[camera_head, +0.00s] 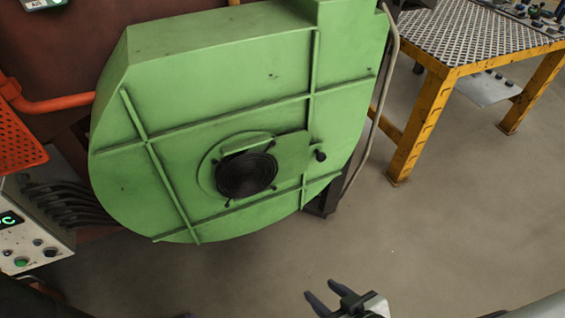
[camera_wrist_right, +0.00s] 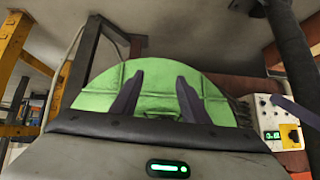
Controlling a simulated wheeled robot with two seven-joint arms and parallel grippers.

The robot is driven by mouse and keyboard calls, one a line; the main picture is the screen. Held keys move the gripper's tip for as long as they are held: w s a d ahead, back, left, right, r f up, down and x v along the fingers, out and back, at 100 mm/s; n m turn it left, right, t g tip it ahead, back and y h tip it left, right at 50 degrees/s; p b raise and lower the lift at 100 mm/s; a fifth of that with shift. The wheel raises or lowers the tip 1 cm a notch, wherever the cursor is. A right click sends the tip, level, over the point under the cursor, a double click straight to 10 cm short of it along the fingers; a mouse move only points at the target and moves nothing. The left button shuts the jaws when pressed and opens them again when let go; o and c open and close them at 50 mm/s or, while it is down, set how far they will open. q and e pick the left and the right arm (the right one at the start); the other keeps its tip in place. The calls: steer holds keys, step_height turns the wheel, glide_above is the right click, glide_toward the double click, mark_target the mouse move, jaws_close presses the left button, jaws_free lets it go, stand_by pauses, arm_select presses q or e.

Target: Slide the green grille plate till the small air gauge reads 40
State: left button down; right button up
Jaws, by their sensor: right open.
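The green grille plate (camera_head: 291,150) lies on the side of the large green blower housing (camera_head: 190,75), beside a round black grille (camera_head: 246,174). A dark knob (camera_head: 320,155) sticks out at the plate's right end. My right gripper (camera_head: 320,289) is open and empty over the floor, below and apart from the housing. In the right wrist view its fingers (camera_wrist_right: 159,76) stand apart in front of the green housing. My left gripper is not in view. A device at the top left edge (camera_head: 42,4) is cut off; I cannot read it or tell if it is the air gauge.
A control box (camera_head: 30,245) with a green display and dark hoses stands at the left, near an orange perforated part (camera_head: 18,140). A yellow-legged table (camera_head: 430,115) is at the upper right. The floor between is clear.

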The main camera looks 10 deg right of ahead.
stand_by(0.3)
steer(key=n+t+b, duration=0.9)
steer(key=n+b, duration=0.9)
steer(key=n, duration=1.5)
glide_toward(322, 160)
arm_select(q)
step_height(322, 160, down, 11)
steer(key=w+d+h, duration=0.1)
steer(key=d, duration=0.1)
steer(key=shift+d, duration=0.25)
arm_select(e)
steer(key=shift+y, duration=0.3)
steer(key=w, duration=0.5)
steer(key=w+a, duration=0.1)
steer(key=w, duration=0.2)
steer(key=shift+w+a, duration=0.1)
steer(key=shift+w, duration=0.25)
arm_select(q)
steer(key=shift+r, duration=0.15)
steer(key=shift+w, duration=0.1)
arm_select(e)
jaws_close()
